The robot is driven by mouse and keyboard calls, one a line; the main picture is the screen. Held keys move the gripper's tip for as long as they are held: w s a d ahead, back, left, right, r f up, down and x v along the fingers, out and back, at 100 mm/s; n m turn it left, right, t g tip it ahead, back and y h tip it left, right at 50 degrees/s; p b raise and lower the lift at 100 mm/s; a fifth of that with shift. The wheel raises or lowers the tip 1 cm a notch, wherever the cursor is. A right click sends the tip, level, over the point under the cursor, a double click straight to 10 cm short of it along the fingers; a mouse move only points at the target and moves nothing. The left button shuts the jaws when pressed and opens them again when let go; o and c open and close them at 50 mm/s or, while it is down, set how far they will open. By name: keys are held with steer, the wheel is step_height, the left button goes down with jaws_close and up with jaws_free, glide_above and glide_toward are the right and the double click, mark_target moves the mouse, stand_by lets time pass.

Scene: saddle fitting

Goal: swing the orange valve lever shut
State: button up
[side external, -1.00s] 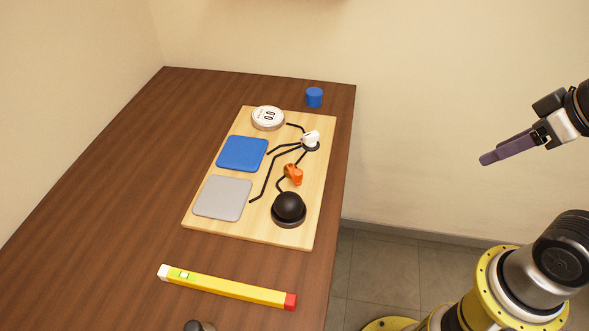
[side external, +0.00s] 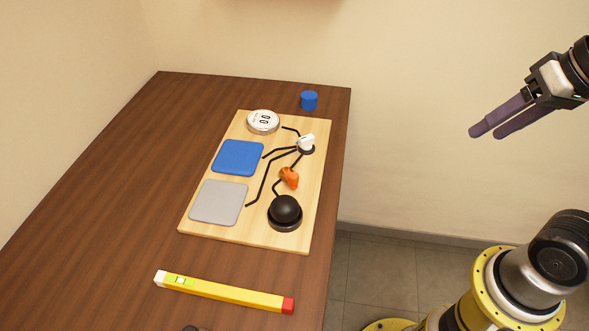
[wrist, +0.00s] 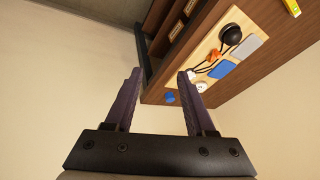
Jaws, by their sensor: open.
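The orange valve lever (side external: 289,178) sits on the right half of a light wooden board (side external: 262,237), between a white knob and a black dome. It is small in view, and its exact angle is hard to tell. It also shows as a small orange spot in the wrist view (wrist: 212,55). My gripper (side external: 487,134) is open and empty, with purple fingers. It is in the air well to the right of the table, away from the lever. In the wrist view my two fingers (wrist: 158,73) stand apart with nothing between them.
The board also carries a round gauge (side external: 263,122), a blue pad (side external: 238,157), a grey pad (side external: 219,202), a white knob (side external: 306,143), a black dome (side external: 285,211) and black lines. A blue cylinder (side external: 309,100) stands behind. A yellow level (side external: 224,292) lies in front. The table's left side is clear.

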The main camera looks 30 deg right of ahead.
steer(key=w+a+r+m+g+y, duration=0.2)
steer(key=w+a+r+m, duration=0.25)
steer(key=w, duration=0.45)
steer(key=m+g+y, duration=0.1)
steer(key=m+g, duration=0.1)
steer(key=g, duration=0.4)
glide_above(294, 174)
steer(key=w+d, duration=0.3)
steer(key=d, duration=0.2)
step_height(294, 174, down, 12)
steer(key=x, duration=1.3)
steer(key=shift+w+a+f, duration=0.1)
steer(key=shift+a+f, duration=0.15)
steer(key=shift+f, duration=0.1)
jaws_close()
